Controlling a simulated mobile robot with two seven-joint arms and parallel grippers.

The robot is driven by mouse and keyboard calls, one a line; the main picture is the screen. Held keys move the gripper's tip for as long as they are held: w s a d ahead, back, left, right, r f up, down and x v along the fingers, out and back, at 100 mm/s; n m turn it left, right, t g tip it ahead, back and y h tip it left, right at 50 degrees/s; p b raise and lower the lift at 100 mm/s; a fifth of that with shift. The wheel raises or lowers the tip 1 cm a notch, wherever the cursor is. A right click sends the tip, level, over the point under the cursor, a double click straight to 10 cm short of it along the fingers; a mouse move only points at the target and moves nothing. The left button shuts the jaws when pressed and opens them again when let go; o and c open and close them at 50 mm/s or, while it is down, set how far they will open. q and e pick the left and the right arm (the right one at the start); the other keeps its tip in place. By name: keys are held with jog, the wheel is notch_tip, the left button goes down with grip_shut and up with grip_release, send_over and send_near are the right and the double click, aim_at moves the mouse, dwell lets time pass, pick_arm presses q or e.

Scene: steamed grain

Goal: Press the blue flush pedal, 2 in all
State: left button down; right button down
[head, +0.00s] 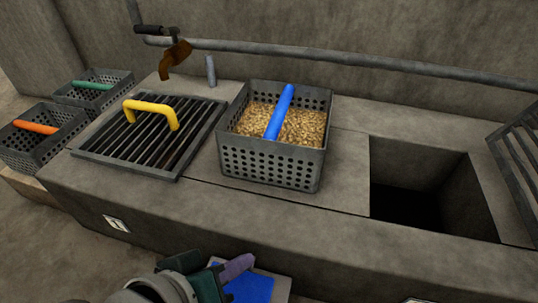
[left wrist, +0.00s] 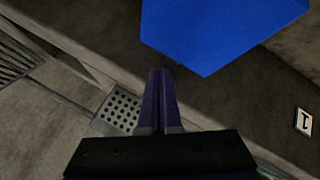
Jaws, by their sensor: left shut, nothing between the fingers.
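The blue flush pedal (head: 249,286) shows at the bottom of the head view, low in front of the stone counter, partly hidden by my left gripper. My left gripper (head: 240,264) has purple fingers, shut and empty, and overlaps the pedal in the head view. In the left wrist view the blue pedal (left wrist: 220,30) fills the upper middle, just beyond the shut fingertips (left wrist: 160,75) of my left gripper. I cannot tell whether the fingertips touch it. My right gripper is in neither view.
A perforated basket (head: 270,170) of grain with a blue handle stands on the counter (head: 340,205). A slatted grate (head: 150,140) with a yellow handle lies left of it, and an open dark pit (head: 425,190) is at right. Baskets with green (head: 92,100) and orange (head: 40,150) handles stand at left.

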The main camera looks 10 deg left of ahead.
pick_arm(q)
jog(key=shift+f, duration=0.15)
dwell(0.6)
jog(key=shift+f, duration=0.3)
jog(key=shift+f, duration=0.15)
dwell(0.4)
jog(key=shift+s+a+f+b, duration=0.1)
jog(key=shift+f+b, duration=0.1)
jog(key=shift+b, duration=0.1)
jog(key=shift+f, duration=0.15)
